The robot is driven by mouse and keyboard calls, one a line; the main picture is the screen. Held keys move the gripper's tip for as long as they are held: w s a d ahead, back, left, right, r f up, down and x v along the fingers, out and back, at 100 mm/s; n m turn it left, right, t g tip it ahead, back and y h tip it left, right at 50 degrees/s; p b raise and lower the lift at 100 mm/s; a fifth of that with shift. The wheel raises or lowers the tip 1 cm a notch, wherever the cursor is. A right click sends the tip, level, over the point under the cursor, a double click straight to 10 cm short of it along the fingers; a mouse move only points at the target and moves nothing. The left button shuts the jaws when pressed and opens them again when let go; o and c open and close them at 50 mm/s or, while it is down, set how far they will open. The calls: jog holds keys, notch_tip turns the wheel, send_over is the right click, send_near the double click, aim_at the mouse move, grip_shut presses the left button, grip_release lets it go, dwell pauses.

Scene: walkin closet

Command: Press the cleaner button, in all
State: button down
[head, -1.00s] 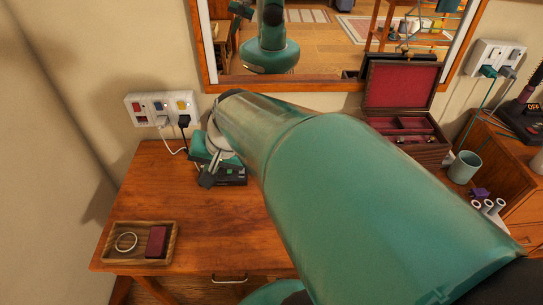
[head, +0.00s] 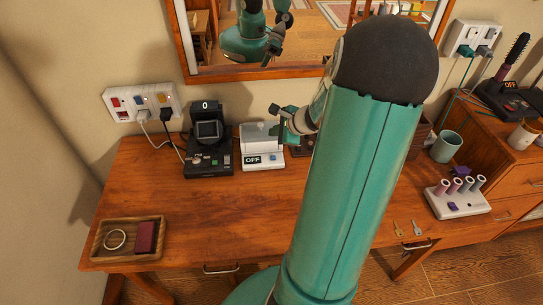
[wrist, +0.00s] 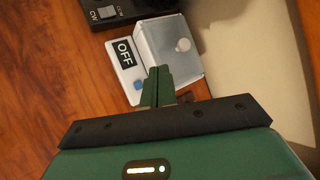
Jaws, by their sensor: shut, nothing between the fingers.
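The cleaner (head: 262,158) is a small white unit with a silver-grey box on its base, standing on the wooden dresser against the wall. Its front label reads OFF, with a small blue button beside it. In the wrist view the cleaner (wrist: 170,52) shows its OFF label and the blue button (wrist: 138,84). My gripper (head: 278,109) is above the cleaner's right side in the head view. In the wrist view my gripper (wrist: 160,70) is shut and empty, its tips over the cleaner's near edge, right of the button. Whether the fingers touch it I cannot tell.
A black winder (head: 209,150) with a 0 display stands left of the cleaner. A wooden tray (head: 100,250) holds a ring and a dark red item. Right are a cup (head: 446,146), a white holder with rollers (head: 460,205) and keys. The dresser front (head: 215,215) is clear.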

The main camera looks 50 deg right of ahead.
aim_at(273, 158)
jog(key=shift+s+d+f, duration=0.1)
jog(key=shift+d, duration=0.05)
jog(key=shift+f, duration=4.4)
jog(key=shift+f, duration=0.1)
jog(key=shift+f, duration=0.3)
jog(key=shift+f, duration=0.45)
jog(key=shift+r, duration=0.85)
